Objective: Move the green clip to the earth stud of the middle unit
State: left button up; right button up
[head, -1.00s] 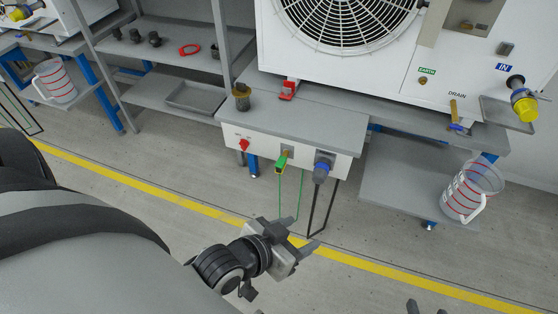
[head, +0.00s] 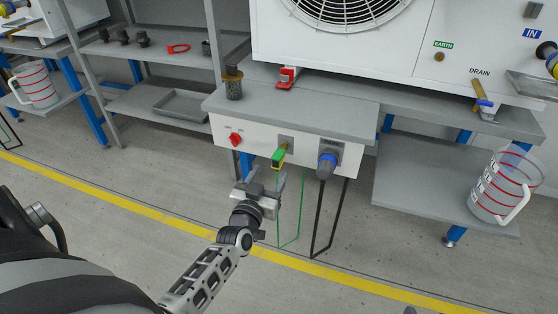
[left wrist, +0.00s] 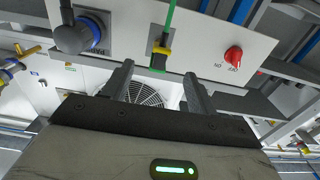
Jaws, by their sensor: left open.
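The green clip (head: 278,158) sits on a brass tab on the front panel of the grey-topped bench, between a red switch and a blue plug. A green wire hangs from it. The clip also shows in the left wrist view (left wrist: 160,58), just beyond and between my fingertips. My left gripper (head: 262,188) is open and empty, just below and in front of the clip; its two fingers show apart in the left wrist view (left wrist: 158,74). The earth stud (head: 439,57) is a small brass stud under the EARTH label on the large white unit (head: 400,45).
The blue plug (head: 327,164) with its black cable is right of the clip; the red switch (head: 235,139) is left. A brass drain valve (head: 481,95) juts from the unit above a clear jug (head: 502,188).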

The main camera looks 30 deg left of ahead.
aim_at(280, 156)
pick_arm(q)
jog(key=shift+w+b, duration=0.35)
jog(key=shift+w, duration=0.15)
jog(key=b+x, duration=0.3)
jog(key=x, duration=0.3)
jog(key=shift+w+a, duration=0.1)
jog(key=shift+w, duration=0.2)
jog(key=shift+w+a, duration=0.15)
jog(key=shift+w, duration=0.55)
pick_arm(e)
jog(key=shift+w+a+r+m+t+y, duration=0.15)
jog(key=shift+a+r+t+y, duration=0.2)
jog(key=shift+r, duration=0.2)
jog(key=shift+s+a+r+m+t+y, duration=0.15)
jog(key=shift+a+r+t+y, duration=0.15)
jog(key=shift+r+t, duration=0.2)
jog(key=shift+w+r, duration=0.1)
jog(key=shift+r, duration=0.2)
pick_arm(q)
jog(key=shift+c, duration=0.4)
